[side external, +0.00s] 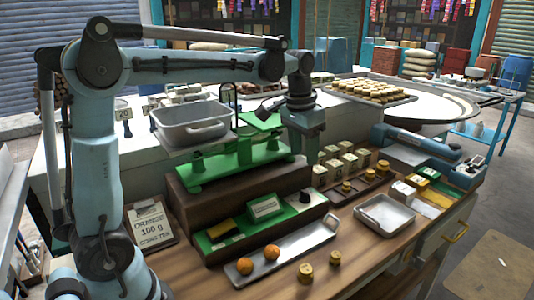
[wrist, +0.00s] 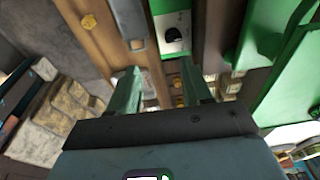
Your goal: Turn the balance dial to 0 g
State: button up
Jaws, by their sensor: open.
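The balance dial is a dark knob (side external: 304,197) at the right end of a green panel on the front of the brown scale stand. In the wrist view the dark dial (wrist: 172,37) sits on a white plate beyond my fingertips. Its setting is too small to read. The green balance (side external: 240,160) stands on the brown stand, with a grey metal pan (side external: 190,122) on its left side. My gripper (side external: 312,158) points down to the right of the balance, above and behind the dial. Its two green fingers (wrist: 160,82) are apart with nothing between them, clear of the dial.
Cream blocks (side external: 345,163) and a small metal tray (side external: 385,215) lie to the right.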

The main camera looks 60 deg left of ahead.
jog(key=g, duration=0.2)
send_near(305, 193)
notch_tip(305, 193, down, 9)
jog(key=shift+a+r, duration=0.1)
jog(key=shift+r, duration=0.1)
dwell(0.4)
jog(key=c, duration=0.8)
jog(key=shift+o, duration=0.2)
jog(key=shift+n, duration=0.3)
jog(key=n, duration=0.5)
jog(key=shift+n, duration=0.3)
jog(key=n, duration=0.5)
jog(key=shift+n, duration=0.3)
